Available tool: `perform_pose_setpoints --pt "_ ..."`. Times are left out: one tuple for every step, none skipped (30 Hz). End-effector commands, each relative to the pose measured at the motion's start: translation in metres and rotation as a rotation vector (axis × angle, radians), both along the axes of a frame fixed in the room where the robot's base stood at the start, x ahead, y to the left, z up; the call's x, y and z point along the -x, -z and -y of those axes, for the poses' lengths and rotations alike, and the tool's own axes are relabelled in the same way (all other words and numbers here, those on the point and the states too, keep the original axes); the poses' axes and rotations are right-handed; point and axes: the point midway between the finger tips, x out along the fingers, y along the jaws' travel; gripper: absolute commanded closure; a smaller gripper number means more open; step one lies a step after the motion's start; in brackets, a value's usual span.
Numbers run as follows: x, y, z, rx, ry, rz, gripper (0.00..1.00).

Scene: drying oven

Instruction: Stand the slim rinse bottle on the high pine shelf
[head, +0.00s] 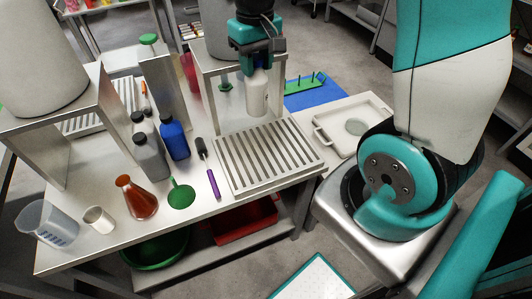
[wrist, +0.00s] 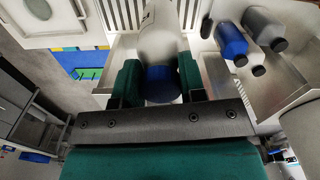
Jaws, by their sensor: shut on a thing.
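A slim white bottle (head: 258,96) hangs upright in my gripper (head: 257,68) in the head view, above the back of the slatted metal rack. In the wrist view my gripper (wrist: 160,85) has its two dark green jaws closed on either side of the bottle's dark blue cap (wrist: 162,84). The pale bottle body (wrist: 160,42) extends beyond the cap. I cannot make out a pine-coloured shelf in either view. The jaws hide the bottle's top in the head view.
The slatted rack (head: 262,160) lies on the metal bench. A metal stand (head: 200,100) rises behind it. A blue bottle (head: 174,138), a grey bottle (head: 150,158), a red flask (head: 137,198) and a green funnel (head: 181,193) stand left. A white tray (head: 330,138) lies right.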

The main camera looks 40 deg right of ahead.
Motion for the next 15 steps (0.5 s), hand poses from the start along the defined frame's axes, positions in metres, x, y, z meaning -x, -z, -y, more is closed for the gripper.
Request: perform_pose_setpoints --pt "0.002 -0.004 0.001 0.0 0.004 0.003 1.0" --pt "0.003 -0.005 0.001 0.0 0.006 0.001 1.0" --pt "0.004 -0.003 0.002 0.0 0.007 -0.002 1.0" --pt "0.005 0.0 0.002 0.0 0.007 -0.004 1.0" --pt "0.005 0.005 0.002 -0.001 0.007 -0.006 1.0" --pt "0.006 0.014 0.002 -0.001 0.007 -0.01 1.0" --pt "0.006 0.022 0.002 -0.001 0.007 -0.01 1.0" --pt "0.006 0.031 0.002 -0.001 0.007 -0.011 1.0" --pt "0.006 0.043 0.002 -0.001 0.007 -0.011 1.0" --pt "0.007 0.051 0.002 -0.001 0.007 -0.011 1.0" --pt "0.006 0.06 0.002 -0.001 0.007 -0.011 1.0" --pt "0.006 0.071 0.002 -0.001 0.007 -0.011 1.0" --pt "0.006 0.08 0.002 -0.001 0.007 -0.011 1.0" --pt "0.006 0.088 0.002 -0.001 0.007 -0.011 1.0" --pt "0.006 0.099 0.002 -0.001 0.007 -0.01 1.0"
